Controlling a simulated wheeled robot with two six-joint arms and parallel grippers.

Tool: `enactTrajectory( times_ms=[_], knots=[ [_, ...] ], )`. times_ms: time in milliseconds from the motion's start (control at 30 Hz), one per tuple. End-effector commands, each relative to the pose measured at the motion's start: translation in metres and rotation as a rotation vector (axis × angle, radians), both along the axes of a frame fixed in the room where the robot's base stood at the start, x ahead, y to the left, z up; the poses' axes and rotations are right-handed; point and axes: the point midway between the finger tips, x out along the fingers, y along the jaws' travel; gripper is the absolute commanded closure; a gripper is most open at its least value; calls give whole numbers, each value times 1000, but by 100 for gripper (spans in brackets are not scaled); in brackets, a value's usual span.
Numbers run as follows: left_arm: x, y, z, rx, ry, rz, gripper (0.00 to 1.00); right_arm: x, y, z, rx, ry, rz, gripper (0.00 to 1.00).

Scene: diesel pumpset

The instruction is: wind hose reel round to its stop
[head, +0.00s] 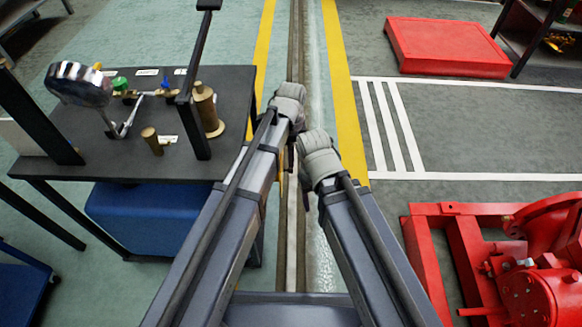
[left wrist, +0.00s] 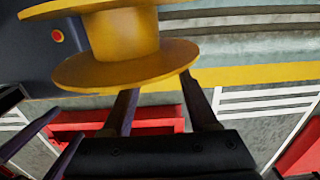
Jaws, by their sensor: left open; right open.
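A yellow spool (left wrist: 120,45) with a wide round flange at each end, which looks like the hose reel, fills the upper part of the left wrist view. A handle or stop on it cannot be made out. My left gripper (left wrist: 160,88) is open, its two dark fingers apart, with their tips by the near flange. Nothing shows between the fingers, and I cannot tell if they touch the flange. In the head view the left gripper (head: 289,100) is the higher one. My right gripper (head: 319,156) is open just below and right of it; its fingers are mostly hidden. The reel is not clearly visible there.
A red pump (head: 530,290) on a red frame is at lower right, and a red platform (head: 447,45) at upper right. A red button (left wrist: 57,35) sits beside the spool.

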Motion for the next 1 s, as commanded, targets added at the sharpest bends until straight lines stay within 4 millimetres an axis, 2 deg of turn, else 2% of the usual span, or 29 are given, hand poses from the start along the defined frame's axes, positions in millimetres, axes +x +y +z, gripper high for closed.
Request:
enactTrajectory(
  times_ms=[33, 300, 500, 867, 1000],
  knots=[
    [0, 0, -10, 0, 0, 0, 40, 0, 0, -10, 0, 0, 0, 39],
    [0, 0, -45, 0, 0, 0, 40, 0, -1, -45, -4, -1, 1, 39],
    [0, 0, -64, 0, 0, 0, 40, 1, -2, -64, -8, -2, 2, 39],
    [0, 0, -66, 0, 0, 0, 40, 1, -2, -66, -9, -4, 4, 39],
    [0, 0, -66, 0, 0, 0, 55, 1, -2, -66, -8, -3, 3, 39]
  ],
)
